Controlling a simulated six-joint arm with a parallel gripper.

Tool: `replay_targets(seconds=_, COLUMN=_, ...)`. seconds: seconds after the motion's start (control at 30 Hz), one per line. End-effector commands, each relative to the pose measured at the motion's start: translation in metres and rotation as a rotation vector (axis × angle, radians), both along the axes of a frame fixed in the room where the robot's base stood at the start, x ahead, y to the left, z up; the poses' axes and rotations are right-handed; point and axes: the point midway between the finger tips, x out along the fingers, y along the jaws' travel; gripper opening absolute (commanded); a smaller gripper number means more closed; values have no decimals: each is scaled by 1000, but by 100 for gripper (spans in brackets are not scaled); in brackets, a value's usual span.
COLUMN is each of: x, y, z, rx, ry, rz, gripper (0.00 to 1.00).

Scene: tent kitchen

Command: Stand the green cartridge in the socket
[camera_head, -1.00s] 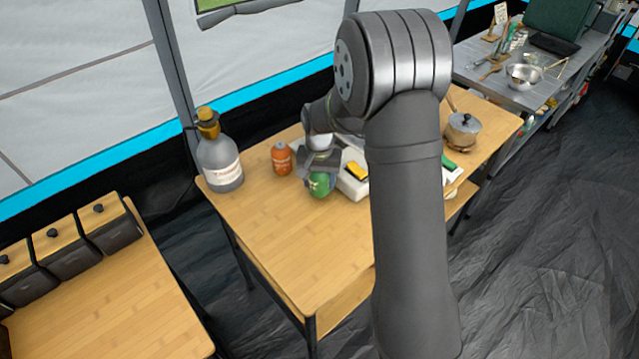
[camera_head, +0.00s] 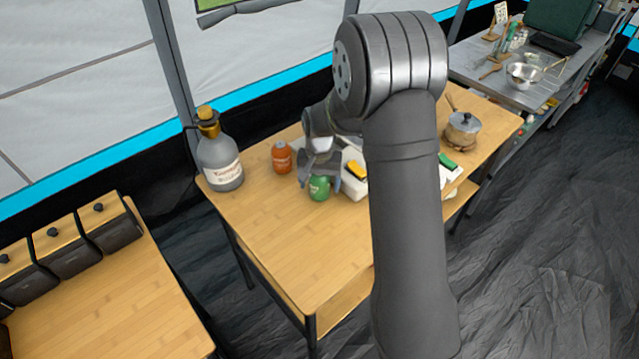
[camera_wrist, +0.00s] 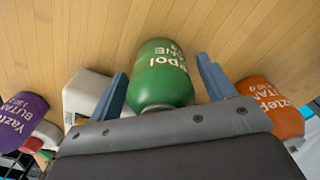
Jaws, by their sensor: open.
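The green cartridge (camera_head: 319,188) is near the middle of the wooden table, beside the white unit (camera_head: 355,182). My gripper (camera_head: 320,178) is open just above and around it, one finger on each side. In the wrist view the green cartridge (camera_wrist: 160,72) lies between the spread fingers of my gripper (camera_wrist: 167,85), with visible gaps to both. I cannot make out the socket clearly; the white unit also shows in the wrist view (camera_wrist: 83,92), partly hidden by a finger.
An orange cartridge (camera_head: 282,158) stands left of my gripper, and a large grey bottle (camera_head: 220,162) farther left. A purple cartridge (camera_wrist: 20,115) shows in the wrist view. A yellow block (camera_head: 356,171) and a pot (camera_head: 463,128) are to the right. The front table area is clear.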

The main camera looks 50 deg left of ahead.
Motion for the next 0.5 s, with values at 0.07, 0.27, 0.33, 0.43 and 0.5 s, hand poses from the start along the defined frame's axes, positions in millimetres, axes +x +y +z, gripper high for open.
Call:
replay_targets(seconds=0.07, x=1, y=1, z=13, rx=5, ry=-3, rz=0, gripper=76)
replay_targets(seconds=0.27, x=0, y=1, z=56, rx=5, ry=-3, rz=0, gripper=76)
replay_targets(seconds=0.33, x=0, y=1, z=71, rx=5, ry=-3, rz=0, gripper=76)
replay_targets(seconds=0.43, x=0, y=1, z=90, rx=5, ry=-3, rz=0, gripper=76)
replay_targets(seconds=0.5, x=0, y=1, z=99, rx=3, ry=-2, rz=0, gripper=76)
